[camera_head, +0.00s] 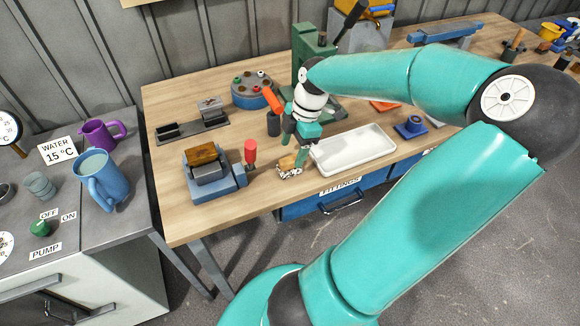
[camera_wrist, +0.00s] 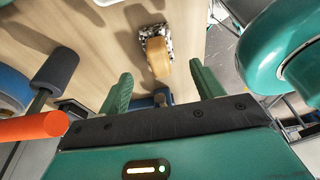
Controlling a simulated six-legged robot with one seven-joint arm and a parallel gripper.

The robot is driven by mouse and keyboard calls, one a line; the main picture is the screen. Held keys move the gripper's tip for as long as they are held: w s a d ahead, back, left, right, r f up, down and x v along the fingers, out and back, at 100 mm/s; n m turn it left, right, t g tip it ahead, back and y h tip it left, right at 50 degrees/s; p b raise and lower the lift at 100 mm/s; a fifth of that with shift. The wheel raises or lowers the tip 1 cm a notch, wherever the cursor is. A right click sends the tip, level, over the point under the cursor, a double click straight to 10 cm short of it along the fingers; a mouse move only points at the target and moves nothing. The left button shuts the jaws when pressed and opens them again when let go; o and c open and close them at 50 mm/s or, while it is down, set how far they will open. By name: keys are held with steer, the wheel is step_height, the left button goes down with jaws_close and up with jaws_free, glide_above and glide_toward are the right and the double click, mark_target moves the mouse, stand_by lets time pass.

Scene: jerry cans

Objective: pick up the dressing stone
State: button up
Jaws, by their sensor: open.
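A small tan block (camera_head: 288,163), which looks like the dressing stone, lies with a black-and-white speckled piece near the front edge of the wooden bench. In the wrist view the tan block (camera_wrist: 158,60) is rounded at its near end and sits just beyond my fingertips, with the speckled piece beneath or behind it. My gripper (camera_head: 300,148) is beside and above the block, just left of the white tray. In the wrist view my gripper (camera_wrist: 162,88) has its two green fingers spread apart, with nothing held between them. I cannot tell the exact height gap.
A white tray (camera_head: 352,147) lies close on the right. A blue-grey vise-like fixture (camera_head: 212,178) with a brown block and a red-topped post (camera_head: 250,155) stand to the left. An orange handle (camera_wrist: 35,129) and dark cylinder (camera_wrist: 56,70) are close to my gripper's left.

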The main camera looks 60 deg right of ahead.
mark_target(289, 159)
steer(key=shift+w+a+f, duration=0.15)
steer(key=shift+w+f, duration=0.05)
steer(key=shift+f, duration=0.5)
steer(key=x, duration=0.4)
steer(key=shift+f, duration=0.45)
steer(key=c, duration=1.1)
steer(key=shift+c, duration=0.2)
steer(key=shift+r, duration=0.1)
